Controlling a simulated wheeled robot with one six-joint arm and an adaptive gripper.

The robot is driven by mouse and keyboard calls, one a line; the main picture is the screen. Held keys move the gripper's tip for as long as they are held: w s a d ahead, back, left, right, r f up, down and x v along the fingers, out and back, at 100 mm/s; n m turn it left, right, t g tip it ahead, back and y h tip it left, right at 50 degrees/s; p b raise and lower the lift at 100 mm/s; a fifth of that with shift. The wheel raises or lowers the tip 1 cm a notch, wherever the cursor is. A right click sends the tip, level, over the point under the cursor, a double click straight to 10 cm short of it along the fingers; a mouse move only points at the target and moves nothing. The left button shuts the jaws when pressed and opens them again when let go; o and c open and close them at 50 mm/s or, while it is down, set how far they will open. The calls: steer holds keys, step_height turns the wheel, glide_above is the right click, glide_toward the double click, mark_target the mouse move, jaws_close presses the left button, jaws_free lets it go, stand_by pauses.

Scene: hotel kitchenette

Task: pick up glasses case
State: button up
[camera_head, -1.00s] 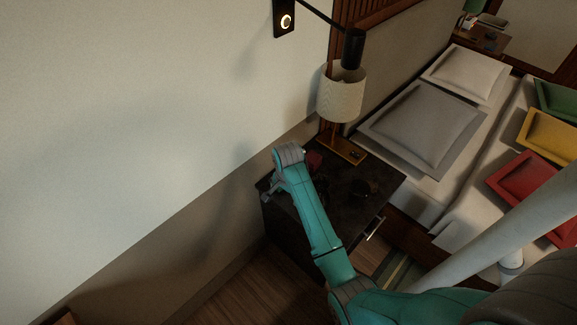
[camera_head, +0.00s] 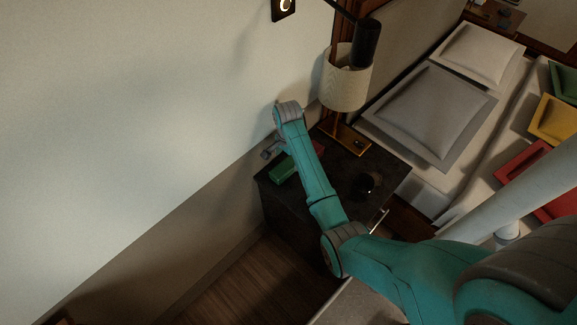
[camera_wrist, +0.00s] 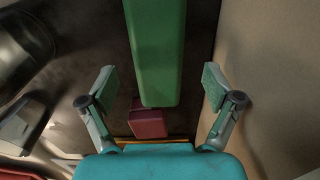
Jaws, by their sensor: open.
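A long green case (camera_head: 284,170), shaped like a glasses case, lies on the dark nightstand (camera_head: 335,180) near its left edge. In the wrist view the green case (camera_wrist: 157,50) runs from the top edge down between the two fingers. My gripper (camera_wrist: 160,78) is open, with one finger on each side of the case and visible gaps to both. Nothing is held. In the head view my gripper (camera_head: 270,150) is partly hidden behind my wrist, by the wall beyond the case. How high it is above the case is hard to tell.
A small red box (camera_wrist: 148,121) lies close to the case's end. A lamp (camera_head: 347,85) stands at the nightstand's back, and a dark round object (camera_head: 367,184) sits to the right. The wall (camera_head: 150,110) is close on the left; the bed (camera_head: 420,115) is at right.

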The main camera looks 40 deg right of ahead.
mark_target(288, 163)
step_height(288, 163, down, 4)
steer(key=shift+s+d+f, duration=0.1)
steer(key=c, duration=1.3)
